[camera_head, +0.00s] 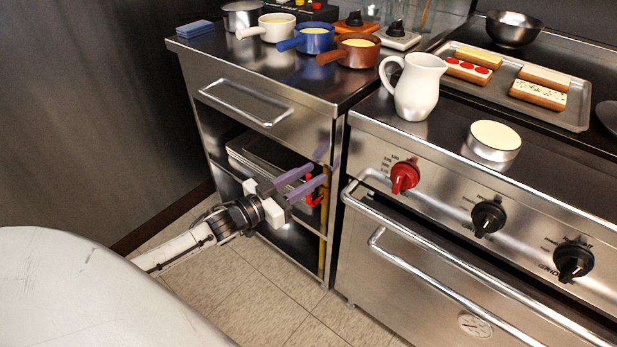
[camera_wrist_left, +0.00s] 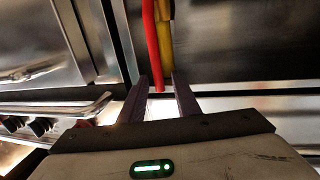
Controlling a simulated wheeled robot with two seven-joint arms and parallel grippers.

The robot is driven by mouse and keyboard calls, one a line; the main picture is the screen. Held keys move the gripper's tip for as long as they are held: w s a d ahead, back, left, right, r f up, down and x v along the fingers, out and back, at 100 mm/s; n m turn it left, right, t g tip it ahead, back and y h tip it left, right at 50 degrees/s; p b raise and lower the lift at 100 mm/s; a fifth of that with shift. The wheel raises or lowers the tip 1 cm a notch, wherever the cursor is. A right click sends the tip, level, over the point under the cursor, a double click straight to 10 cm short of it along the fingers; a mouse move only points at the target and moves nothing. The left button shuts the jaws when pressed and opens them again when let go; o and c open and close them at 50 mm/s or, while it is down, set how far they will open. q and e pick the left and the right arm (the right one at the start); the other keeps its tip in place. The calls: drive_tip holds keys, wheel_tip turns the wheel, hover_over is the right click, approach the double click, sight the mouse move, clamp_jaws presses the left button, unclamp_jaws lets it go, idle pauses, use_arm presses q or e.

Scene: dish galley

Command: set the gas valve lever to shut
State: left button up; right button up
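The gas valve lever (camera_head: 312,200) is red and sits on a yellow gas pipe (camera_head: 323,235) at the right side of the open cabinet bay, partly hidden by my fingers. In the left wrist view the red lever (camera_wrist_left: 151,45) runs roughly alongside the yellow pipe (camera_wrist_left: 166,50). My left gripper (camera_head: 318,174) reaches in from the left at the lever. Its two purple fingers are apart, and in the left wrist view the lever's end lies between the fingers (camera_wrist_left: 162,82), with gaps visible. My right gripper is not in view.
A drawer handle (camera_head: 245,103) juts out above my left gripper. A metal container (camera_head: 240,152) sits on the shelf behind it. The oven with its bar handle (camera_head: 450,265) stands to the right. Pans and a white jug (camera_head: 415,90) stand on top. The floor in front is clear.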

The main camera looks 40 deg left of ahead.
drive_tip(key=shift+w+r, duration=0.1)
use_arm(q)
clamp_jaws()
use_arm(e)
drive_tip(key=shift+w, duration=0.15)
use_arm(q)
drive_tip(key=shift+a, duration=0.1)
drive_tip(key=a+f+n+t+y+b, duration=0.2)
drive_tip(key=a+f+n+b, duration=0.9)
drive_tip(key=n, duration=0.9)
drive_tip(key=shift+w+a+f+t+y+b, duration=0.4)
drive_tip(key=shift+f+y+b, duration=0.3)
drive_tip(key=shift+b, duration=0.85)
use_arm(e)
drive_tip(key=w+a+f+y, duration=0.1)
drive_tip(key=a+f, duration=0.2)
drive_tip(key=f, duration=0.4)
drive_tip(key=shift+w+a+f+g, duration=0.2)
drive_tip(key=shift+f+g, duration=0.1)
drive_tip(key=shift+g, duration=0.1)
use_arm(q)
drive_tip(key=shift+r+n, duration=0.1)
drive_tip(key=shift+n, duration=0.2)
drive_tip(key=shift+d, duration=0.1)
